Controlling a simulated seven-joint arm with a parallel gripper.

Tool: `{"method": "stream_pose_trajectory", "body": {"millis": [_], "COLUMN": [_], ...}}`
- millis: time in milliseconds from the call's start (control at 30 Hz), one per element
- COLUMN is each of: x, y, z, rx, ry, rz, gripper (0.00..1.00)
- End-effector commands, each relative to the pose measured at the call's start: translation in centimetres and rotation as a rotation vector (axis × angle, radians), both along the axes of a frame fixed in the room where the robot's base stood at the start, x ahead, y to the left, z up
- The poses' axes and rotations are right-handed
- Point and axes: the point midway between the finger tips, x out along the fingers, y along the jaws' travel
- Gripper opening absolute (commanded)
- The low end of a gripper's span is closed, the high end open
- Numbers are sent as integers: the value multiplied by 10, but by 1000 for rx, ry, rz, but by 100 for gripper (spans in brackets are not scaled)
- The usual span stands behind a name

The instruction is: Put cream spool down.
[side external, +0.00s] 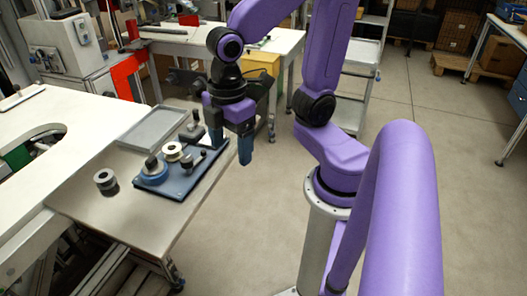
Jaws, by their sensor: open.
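A cream spool (173,148) is on the dark blue base plate (181,187), towards its back left. It looks upright around a post, though the post itself is hard to make out. No object shows between the fingers, and the gripper is apart from the cream spool.
A blue reel (153,174) sits on the plate's front left, in front of the cream spool. A grey and black spool (105,181) stands on the table left of the plate. A shallow grey tray (122,139) lies behind. The table front is bare.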

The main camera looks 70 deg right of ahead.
Motion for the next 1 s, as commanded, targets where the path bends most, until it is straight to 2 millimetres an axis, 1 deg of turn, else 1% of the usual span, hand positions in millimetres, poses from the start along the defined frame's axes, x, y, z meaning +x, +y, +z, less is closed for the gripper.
{"method": "stream_pose_trajectory", "body": {"millis": [33, 100, 200, 333, 467, 1000], "x": [-14, -29, -47, -60, -64, -64], "y": [-4, -8, -13, -17, -19, -19], "z": [-4, -9, -15, -19, -21, -21], "rx": [1, 3, 7, 9, 9, 9], "ry": [1, 2, 3, 4, 6, 6], "rz": [-14, -40, -71, -99, -108, -107], "gripper": [77, 77, 77, 77, 77, 77]}}
